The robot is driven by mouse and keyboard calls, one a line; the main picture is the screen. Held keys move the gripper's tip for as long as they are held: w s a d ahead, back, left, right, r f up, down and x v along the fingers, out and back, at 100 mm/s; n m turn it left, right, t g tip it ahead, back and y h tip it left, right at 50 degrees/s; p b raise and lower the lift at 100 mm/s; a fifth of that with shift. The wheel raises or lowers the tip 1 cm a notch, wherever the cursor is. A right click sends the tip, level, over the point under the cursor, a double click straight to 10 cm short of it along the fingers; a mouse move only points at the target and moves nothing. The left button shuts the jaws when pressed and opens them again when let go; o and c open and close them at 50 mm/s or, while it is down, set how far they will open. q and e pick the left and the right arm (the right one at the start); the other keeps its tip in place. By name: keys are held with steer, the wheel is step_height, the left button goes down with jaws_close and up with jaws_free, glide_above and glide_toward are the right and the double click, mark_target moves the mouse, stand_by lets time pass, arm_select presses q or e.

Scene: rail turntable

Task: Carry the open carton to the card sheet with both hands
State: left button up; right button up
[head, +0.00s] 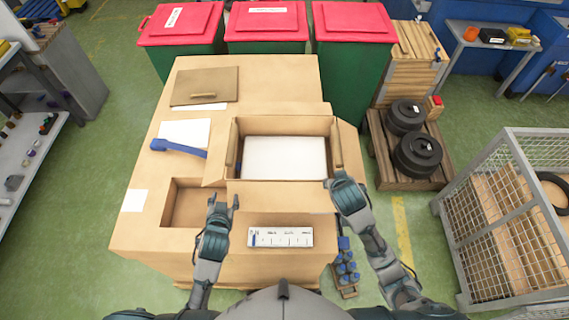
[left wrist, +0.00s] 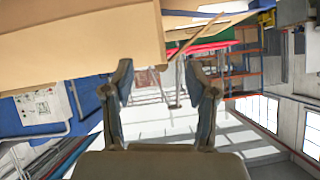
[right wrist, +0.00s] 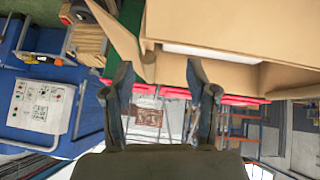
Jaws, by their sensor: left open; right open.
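The open carton (head: 283,125) stands on the big brown work surface, flaps spread, with a flat white thing (head: 284,158) inside. A flat brown card sheet (head: 205,80) with a light strip near its front edge lies at the back left. My left gripper (head: 222,204) is open and empty, to the left of the carton's near side and apart from it. My right gripper (head: 338,180) is open beside the carton's near right corner; whether it touches cannot be told. The carton also shows in the right wrist view (right wrist: 270,25), above the open fingers.
A recess (head: 190,203), a blue-handled tool (head: 178,147) and white paper (head: 182,131) lie left of the carton. A white labelled box (head: 280,237) stands in front. Red-lidded bins (head: 268,22) stand behind; black discs on a pallet and a mesh cage (head: 510,215) stand right.

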mark_target(230, 157)
arm_select(q)
steer(key=w+r, duration=0.1)
steer(key=w+r+t, duration=0.1)
steer(key=r, duration=0.1)
steer(key=r+t, duration=0.1)
steer(key=r, duration=0.1)
steer(key=shift+w+d, duration=0.4)
arm_select(e)
step_height(230, 157, up, 6)
steer(key=w+t, duration=0.1)
steer(key=w, duration=0.2)
steer(key=shift+r+m+h, duration=0.2)
steer(key=shift+m+h, duration=0.1)
steer(key=shift+h, duration=0.1)
arm_select(q)
steer(key=x, duration=1.7)
steer(key=shift+w+f, duration=0.2)
steer(key=shift+w, duration=0.05)
arm_select(e)
steer(key=x, duration=1.7)
steer(key=shift+w+f, duration=0.15)
steer(key=shift+f, duration=0.05)
arm_select(q)
jaws_close()
arm_select(e)
jaws_close()
